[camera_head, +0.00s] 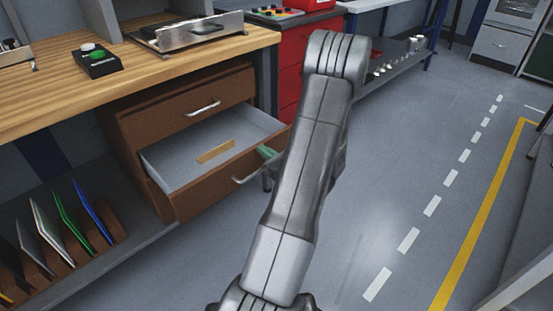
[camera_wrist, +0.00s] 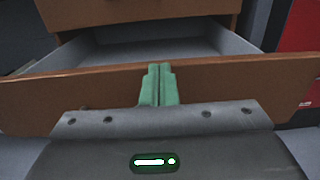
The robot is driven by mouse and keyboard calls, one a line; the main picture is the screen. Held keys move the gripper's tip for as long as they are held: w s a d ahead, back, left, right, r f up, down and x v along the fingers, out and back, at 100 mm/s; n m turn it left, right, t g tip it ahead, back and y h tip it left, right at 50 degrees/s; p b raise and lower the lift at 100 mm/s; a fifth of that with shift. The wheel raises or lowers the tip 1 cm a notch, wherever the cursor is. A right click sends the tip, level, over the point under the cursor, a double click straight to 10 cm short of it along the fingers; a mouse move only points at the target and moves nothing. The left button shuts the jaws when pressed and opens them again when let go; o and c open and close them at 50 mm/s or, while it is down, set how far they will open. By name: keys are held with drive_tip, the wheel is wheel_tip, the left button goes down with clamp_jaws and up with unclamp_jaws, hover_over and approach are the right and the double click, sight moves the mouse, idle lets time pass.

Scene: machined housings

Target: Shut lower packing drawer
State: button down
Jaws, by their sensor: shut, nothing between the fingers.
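The lower packing drawer (camera_head: 170,159) is pulled out of the brown cabinet, showing its pale grey inside and a small tan piece (camera_head: 215,151). Its brown front has a silver handle (camera_head: 248,170); in the wrist view the front (camera_wrist: 70,92) spans the picture, with the open tray behind it. My gripper (camera_head: 267,153) has green fingers, shut together and empty, at the right part of the drawer front. In the wrist view the fingertips (camera_wrist: 159,68) overlap the front near its top edge; I cannot tell whether they touch it. My arm hides part of the drawer's right side.
The upper drawer (camera_head: 172,113) above is shut. A wooden worktop (camera_head: 150,65) carries a black box with a green button (camera_head: 92,58) and a metal fixture (camera_head: 190,32). A red cabinet (camera_head: 290,80) stands right of the drawers. Coloured panels (camera_head: 65,220) stand at lower left.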

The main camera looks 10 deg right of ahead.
drive_tip(key=b+x, duration=0.1)
drive_tip(key=x, duration=1.9)
drive_tip(key=shift+w+a, duration=0.2)
drive_tip(key=shift+a, duration=0.05)
drive_tip(key=shift+d, duration=0.1)
